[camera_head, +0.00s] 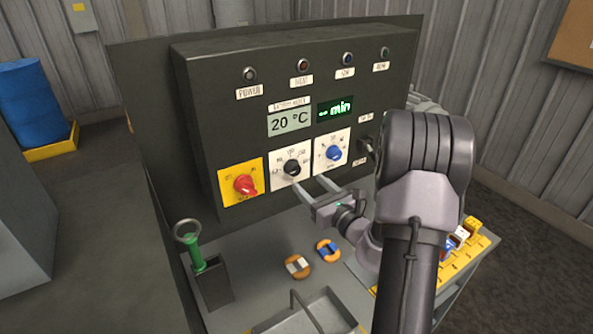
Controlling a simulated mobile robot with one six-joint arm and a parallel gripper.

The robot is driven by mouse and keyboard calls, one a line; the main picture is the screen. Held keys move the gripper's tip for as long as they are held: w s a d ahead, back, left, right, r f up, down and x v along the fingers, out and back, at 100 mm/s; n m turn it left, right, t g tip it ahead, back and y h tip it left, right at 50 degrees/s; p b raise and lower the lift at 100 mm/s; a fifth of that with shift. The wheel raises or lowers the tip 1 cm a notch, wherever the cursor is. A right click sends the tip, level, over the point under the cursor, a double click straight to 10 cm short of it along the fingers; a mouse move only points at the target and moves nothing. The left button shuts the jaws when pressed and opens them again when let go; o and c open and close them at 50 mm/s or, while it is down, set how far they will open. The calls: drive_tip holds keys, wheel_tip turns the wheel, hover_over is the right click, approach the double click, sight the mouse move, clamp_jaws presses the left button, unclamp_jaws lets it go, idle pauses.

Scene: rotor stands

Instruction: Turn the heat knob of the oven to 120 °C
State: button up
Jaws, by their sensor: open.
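The oven's dark control panel (235,130) stands upright at the back of the bench. Its black heat knob (292,168) sits on a white dial plate, between a red knob (245,185) on a yellow plate and a blue knob (333,153) on a white plate. The display (290,122) above reads 20 °C. My gripper (312,188) is open, its two fingers pointing at the panel just below and right of the black knob. It appears empty, and I cannot tell whether a fingertip touches the plate.
A green-handled tool (195,252) stands in a dark holder at left. Two orange-and-coloured rings (298,266) lie on the bench below my gripper, near a grey metal tray (330,318). A yellow rack (480,245) with coloured blocks is at right, partly behind my arm.

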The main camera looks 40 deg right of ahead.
sight(296, 171)
drive_tip(key=w, duration=0.7)
drive_tip(key=shift+d, duration=0.2)
clamp_jaws()
